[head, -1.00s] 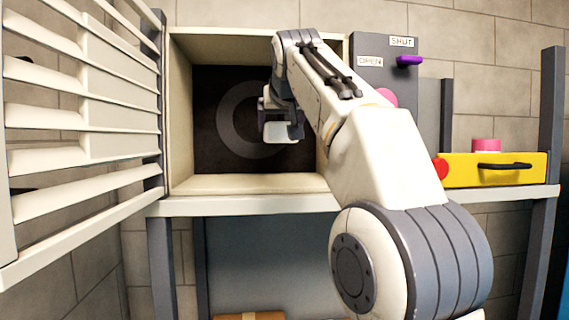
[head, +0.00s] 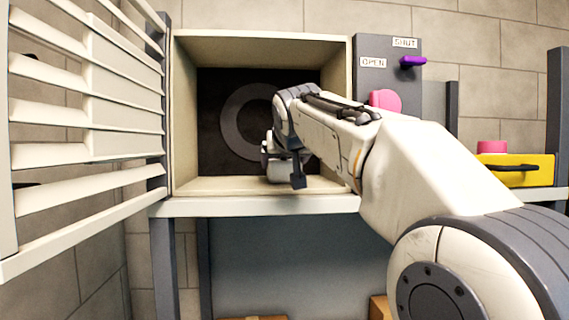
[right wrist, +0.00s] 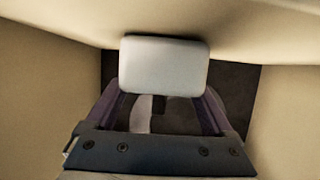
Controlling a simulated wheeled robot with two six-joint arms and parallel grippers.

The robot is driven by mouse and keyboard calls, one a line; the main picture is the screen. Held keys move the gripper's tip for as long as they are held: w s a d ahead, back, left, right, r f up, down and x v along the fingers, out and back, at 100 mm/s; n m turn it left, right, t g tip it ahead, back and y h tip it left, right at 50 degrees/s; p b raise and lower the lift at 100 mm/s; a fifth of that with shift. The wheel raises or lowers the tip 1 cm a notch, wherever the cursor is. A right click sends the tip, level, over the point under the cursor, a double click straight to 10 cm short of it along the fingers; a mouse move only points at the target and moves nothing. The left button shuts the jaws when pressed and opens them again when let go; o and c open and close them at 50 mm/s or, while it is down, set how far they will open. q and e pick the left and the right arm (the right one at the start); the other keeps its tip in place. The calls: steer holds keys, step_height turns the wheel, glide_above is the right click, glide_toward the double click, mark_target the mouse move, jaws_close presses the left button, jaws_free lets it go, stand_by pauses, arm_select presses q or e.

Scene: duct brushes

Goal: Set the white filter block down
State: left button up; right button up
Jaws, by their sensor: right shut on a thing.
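The white filter block (head: 277,173) is inside the open cream duct box (head: 185,110), low and close above its floor. I cannot tell whether it touches the floor. My right gripper (head: 284,158) reaches into the box and is shut on the block; the wrist and fingers partly hide it in the head view. In the right wrist view the block (right wrist: 165,65) sits at the tips of the purple-grey fingers, its edge against the cream wall surface in the picture. My left gripper is not in view.
A louvred door (head: 120,95) stands swung open on the left. A grey panel (head: 385,75) with OPEN and SHUT labels and a purple lever (head: 412,62) is right of the box. A yellow case (head: 540,173) is further right. A dark back with a grey ring (head: 238,120) closes the box.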

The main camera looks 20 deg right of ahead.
steer(key=shift+f, duration=0.1)
steer(key=o, duration=1.2)
steer(key=shift+o, duration=0.2)
steer(key=shift+s+a+r, duration=0.1)
steer(key=shift+s+r, duration=0.1)
steer(key=shift+s, duration=0.1)
steer(key=b+v, duration=0.3)
steer(key=v, duration=0.8)
steer(key=shift+b, duration=0.3)
